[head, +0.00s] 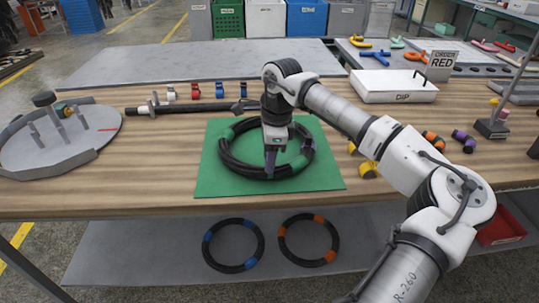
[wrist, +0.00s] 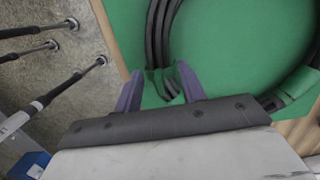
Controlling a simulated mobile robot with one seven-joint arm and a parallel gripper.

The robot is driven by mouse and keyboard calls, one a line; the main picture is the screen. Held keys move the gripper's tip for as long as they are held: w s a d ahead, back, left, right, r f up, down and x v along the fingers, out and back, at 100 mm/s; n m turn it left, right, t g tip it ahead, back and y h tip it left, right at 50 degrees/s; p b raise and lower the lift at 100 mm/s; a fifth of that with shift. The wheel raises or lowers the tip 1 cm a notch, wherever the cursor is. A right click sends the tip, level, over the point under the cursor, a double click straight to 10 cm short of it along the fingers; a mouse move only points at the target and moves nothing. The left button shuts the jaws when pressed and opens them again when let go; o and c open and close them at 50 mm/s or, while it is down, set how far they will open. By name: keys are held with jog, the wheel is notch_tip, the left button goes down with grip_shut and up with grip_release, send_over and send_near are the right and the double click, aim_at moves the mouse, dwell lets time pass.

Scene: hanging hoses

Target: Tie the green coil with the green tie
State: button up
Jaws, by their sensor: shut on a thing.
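The black coil (head: 236,163) lies flat on a green mat (head: 325,178) on the wooden table. My gripper (head: 270,172) points down at the coil's front side. In the wrist view its two purple-grey fingers (wrist: 160,88) are closed in on a green tie (wrist: 155,78) at the black strands (wrist: 157,35). Whether this tie fully circles the strands cannot be told. Green bands also show at the coil's upper left (head: 229,133) and right (head: 298,163). The tie in my fingers is hidden in the head view.
A round grey fixture (head: 60,140) stands at left. Yellow rolls (head: 368,169) lie right of the mat. Two banded coils (head: 233,246) (head: 309,240) lie on the lower shelf.

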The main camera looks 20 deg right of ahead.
jog(key=shift+f+b, duration=0.35)
jog(key=shift+f, duration=0.2)
jog(key=o, duration=1.1)
jog(key=shift+c, duration=0.2)
jog(key=shift+r, duration=0.1)
